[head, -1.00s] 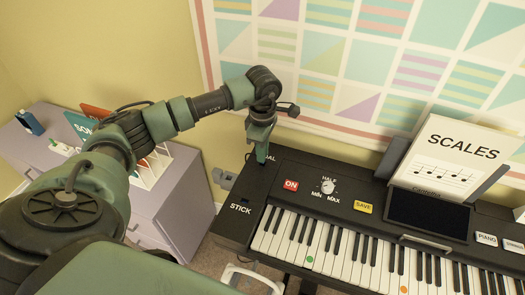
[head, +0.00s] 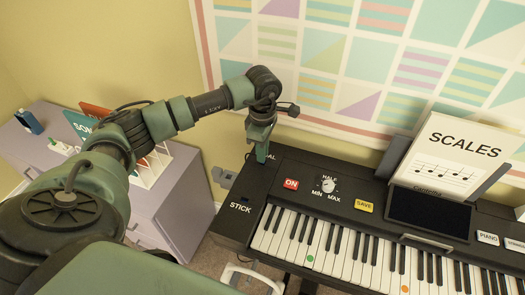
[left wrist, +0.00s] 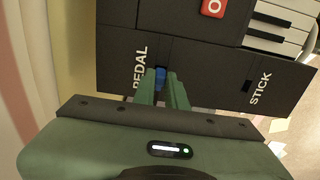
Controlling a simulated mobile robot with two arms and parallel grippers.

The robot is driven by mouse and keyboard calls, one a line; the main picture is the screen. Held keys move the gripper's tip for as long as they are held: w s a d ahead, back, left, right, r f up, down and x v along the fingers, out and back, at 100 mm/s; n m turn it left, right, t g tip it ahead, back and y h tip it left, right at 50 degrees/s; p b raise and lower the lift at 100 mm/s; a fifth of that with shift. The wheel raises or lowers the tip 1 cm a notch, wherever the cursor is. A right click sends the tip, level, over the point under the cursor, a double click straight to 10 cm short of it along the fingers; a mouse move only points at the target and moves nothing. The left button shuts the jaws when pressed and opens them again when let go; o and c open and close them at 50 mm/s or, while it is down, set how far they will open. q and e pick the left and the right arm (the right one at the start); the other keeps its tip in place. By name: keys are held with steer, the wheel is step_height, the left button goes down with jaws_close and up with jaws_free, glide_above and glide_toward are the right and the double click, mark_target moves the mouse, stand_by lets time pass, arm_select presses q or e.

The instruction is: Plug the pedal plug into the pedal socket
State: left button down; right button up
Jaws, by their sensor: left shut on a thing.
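My left gripper (head: 262,152) points down at the far left end of the black keyboard (head: 226,225), at its back corner. In the left wrist view, its two green fingers (left wrist: 163,88) are shut on a small blue piece, the pedal plug (left wrist: 160,74). The plug is right beside the "PEDAL" label (left wrist: 140,68). The pedal socket is hidden by the plug and fingers, so I cannot tell whether the plug is in it. In the head view the fingers hide part of the label. My right gripper is not in view.
A "STICK" label (left wrist: 260,88) with a dark slot (left wrist: 247,86) lies beside the pedal spot. An ON button (head: 291,184), a knob (head: 328,185) and a SAVE button (head: 364,207) are on the keyboard's top. A lilac cabinet (head: 180,205) stands left. The wall is close behind.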

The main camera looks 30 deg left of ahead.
arm_select(q)
steer(key=shift+f, duration=0.2)
steer(key=c, duration=1.4)
jaws_free()
steer(key=shift+o, duration=0.2)
step_height(320, 180, up, 8)
steer(key=shift+f+b, duration=0.1)
steer(key=shift+b, duration=0.55)
